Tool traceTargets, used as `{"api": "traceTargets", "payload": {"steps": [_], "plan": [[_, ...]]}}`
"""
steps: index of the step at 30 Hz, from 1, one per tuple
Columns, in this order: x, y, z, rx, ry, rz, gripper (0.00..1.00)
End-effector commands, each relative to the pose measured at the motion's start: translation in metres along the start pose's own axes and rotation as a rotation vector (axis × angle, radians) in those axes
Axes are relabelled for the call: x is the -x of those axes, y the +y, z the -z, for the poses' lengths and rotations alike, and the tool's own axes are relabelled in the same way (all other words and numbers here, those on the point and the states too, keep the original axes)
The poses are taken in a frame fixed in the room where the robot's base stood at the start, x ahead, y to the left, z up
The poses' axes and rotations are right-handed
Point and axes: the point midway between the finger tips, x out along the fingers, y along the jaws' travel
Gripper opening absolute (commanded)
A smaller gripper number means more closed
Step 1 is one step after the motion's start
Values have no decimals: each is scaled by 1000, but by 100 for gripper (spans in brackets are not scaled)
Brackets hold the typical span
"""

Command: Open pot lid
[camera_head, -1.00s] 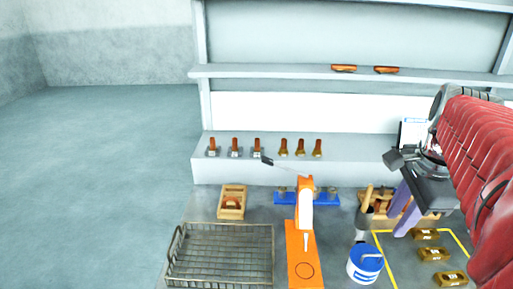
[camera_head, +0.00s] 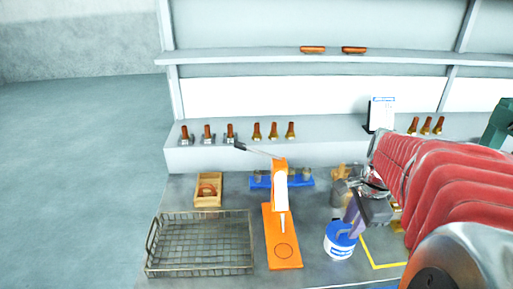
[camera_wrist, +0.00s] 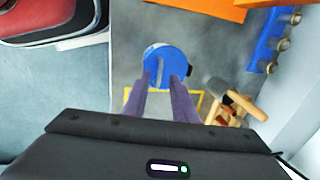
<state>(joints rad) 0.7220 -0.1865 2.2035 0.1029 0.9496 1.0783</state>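The pot (camera_head: 339,252) is a small white and blue tub standing on the bench, right of the orange press. Its round blue lid (camera_wrist: 165,55) is on it, with a raised bar handle (camera_wrist: 160,72) across the top. My gripper (camera_head: 350,225) points down at the lid, and its purple fingers partly cover it in the head view. In the wrist view my gripper (camera_wrist: 159,80) is open, its two fingers apart with the handle lined up between them. I cannot tell whether the fingertips touch the lid.
The orange press (camera_head: 281,235) stands left of the pot, with a wire basket (camera_head: 200,258) beyond it. A wooden holder with tools (camera_wrist: 235,105) is close to the pot. A blue rack (camera_head: 262,181) lies behind. Yellow tape (camera_head: 372,250) marks the bench at right.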

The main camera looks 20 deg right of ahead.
Motion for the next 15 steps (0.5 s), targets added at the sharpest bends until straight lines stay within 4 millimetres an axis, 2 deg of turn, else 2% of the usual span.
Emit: {"api": "traceTargets", "payload": {"steps": [11,15], "plan": [[-6,0,0,1,0,1,25],[-6,0,0,2,0,1,16]]}}
